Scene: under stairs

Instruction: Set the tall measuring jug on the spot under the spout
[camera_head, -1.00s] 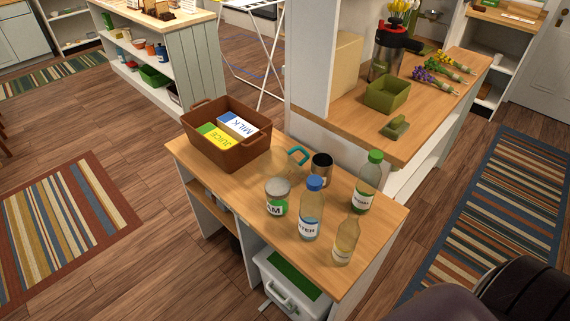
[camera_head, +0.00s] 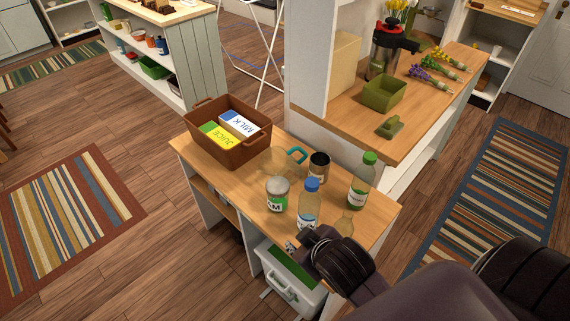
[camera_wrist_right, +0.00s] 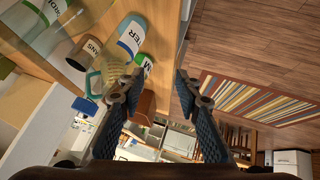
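A see-through handled shape in the right wrist view (camera_wrist_right: 97,80) may be this jug. A steel vessel with a red and black top (camera_head: 384,52) stands on the farther counter; I cannot make out a spout or the spot under it. My right gripper (camera_head: 298,246) is at the near counter edge, beside the water bottle. In the wrist view (camera_wrist_right: 158,82) its fingers are apart with nothing between them. My left gripper is out of view.
The brown crate (camera_head: 244,152) holds cartons. A green bin (camera_head: 383,97) sits before the steel vessel.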

